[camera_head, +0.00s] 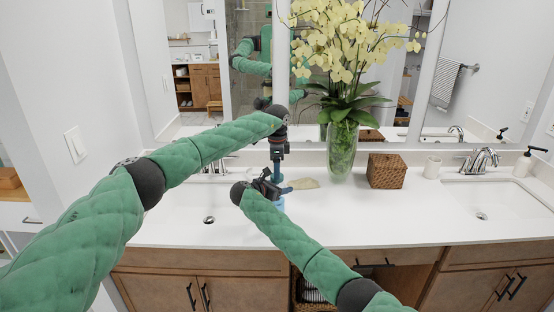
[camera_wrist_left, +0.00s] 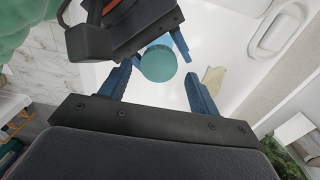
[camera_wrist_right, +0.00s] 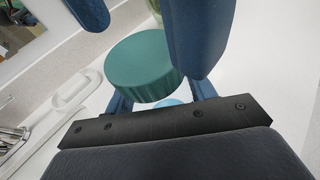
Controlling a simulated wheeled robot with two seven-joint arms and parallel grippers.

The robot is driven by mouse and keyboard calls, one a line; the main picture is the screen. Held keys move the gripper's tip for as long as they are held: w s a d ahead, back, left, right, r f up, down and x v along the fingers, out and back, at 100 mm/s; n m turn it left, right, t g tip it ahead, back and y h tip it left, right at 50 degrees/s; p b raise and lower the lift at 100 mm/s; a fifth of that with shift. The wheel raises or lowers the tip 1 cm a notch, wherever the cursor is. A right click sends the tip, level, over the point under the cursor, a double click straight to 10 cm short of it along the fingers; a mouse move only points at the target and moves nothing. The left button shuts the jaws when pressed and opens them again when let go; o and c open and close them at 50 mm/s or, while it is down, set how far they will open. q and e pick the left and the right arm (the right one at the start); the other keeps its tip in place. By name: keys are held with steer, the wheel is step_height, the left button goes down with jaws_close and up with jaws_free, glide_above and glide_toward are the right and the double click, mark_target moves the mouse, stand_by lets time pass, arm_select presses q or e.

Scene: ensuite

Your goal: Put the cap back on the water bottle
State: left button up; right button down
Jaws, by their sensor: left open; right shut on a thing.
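The teal round cap (camera_wrist_left: 158,62) shows from above in the left wrist view, and its ridged side shows in the right wrist view (camera_wrist_right: 143,66). A light-blue part of the water bottle (camera_wrist_right: 172,102) shows just below it; whether the cap is seated is hidden. The bottle also shows in the head view (camera_head: 280,203), mostly behind my right arm. My left gripper (camera_head: 277,170) points down over the cap, its open fingers on either side of it. My right gripper (camera_head: 282,189) reaches in low and is shut on the bottle, its fingers passing below the cap.
A beige cloth-like item (camera_head: 303,183) lies to the right of the bottle. A glass vase (camera_head: 341,152) with yellow orchids and a wicker box (camera_head: 387,171) stand farther right. Sinks lie at both sides, with a mirror behind. The front of the counter (camera_head: 380,220) is clear.

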arm_select(q)
steer(key=shift+f, duration=1.05)
steer(key=shift+c, duration=0.2)
